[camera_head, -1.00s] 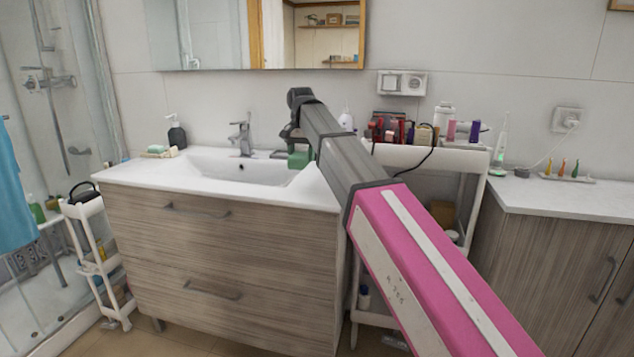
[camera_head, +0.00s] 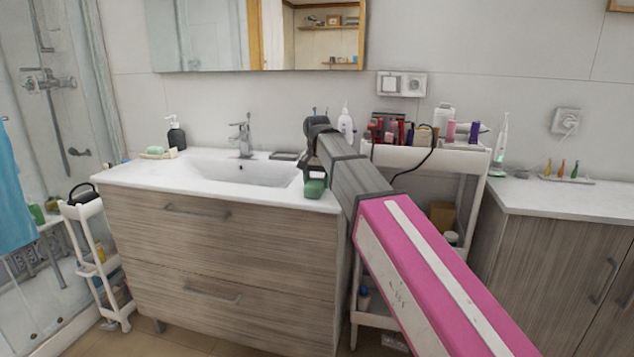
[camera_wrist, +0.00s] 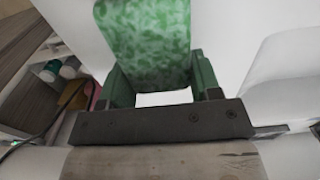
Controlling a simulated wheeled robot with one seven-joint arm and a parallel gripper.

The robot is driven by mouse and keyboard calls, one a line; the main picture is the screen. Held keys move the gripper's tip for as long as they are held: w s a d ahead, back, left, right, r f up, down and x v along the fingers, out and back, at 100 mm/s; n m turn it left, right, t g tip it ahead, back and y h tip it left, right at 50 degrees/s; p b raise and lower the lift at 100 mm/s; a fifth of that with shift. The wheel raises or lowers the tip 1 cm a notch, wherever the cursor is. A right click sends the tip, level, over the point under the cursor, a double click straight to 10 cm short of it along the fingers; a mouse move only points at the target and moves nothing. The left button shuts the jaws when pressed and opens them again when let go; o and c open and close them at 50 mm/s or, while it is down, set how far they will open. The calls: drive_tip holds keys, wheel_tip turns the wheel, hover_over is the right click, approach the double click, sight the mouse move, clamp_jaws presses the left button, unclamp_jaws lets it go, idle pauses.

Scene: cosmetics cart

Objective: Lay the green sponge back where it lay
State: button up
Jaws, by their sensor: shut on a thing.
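The green sponge (camera_wrist: 145,40) fills the upper middle of the wrist view, mottled green. My gripper (camera_wrist: 160,88) is shut on it, one green finger on each side. In the head view the sponge (camera_head: 314,188) shows small and dark green below my gripper (camera_head: 315,172), at the right end of the white sink counter (camera_head: 318,202). I cannot tell whether the sponge touches the counter or hangs just above it.
The basin (camera_head: 240,172) lies left of my gripper, with a faucet (camera_head: 243,135) behind it. A dark flat dish (camera_head: 284,155) sits at the basin's back edge. A soap dispenser (camera_head: 176,133) and a dish with a green bar (camera_head: 157,153) stand at left. A loaded white cart (camera_head: 400,156) stands right.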

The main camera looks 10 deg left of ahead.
sight(316, 179)
drive_tip(key=shift+f, duration=0.1)
drive_tip(key=o, duration=0.8)
wheel_tip(316, 179, up, 12)
drive_tip(key=shift+r, duration=0.1)
drive_tip(key=shift+a, duration=0.1)
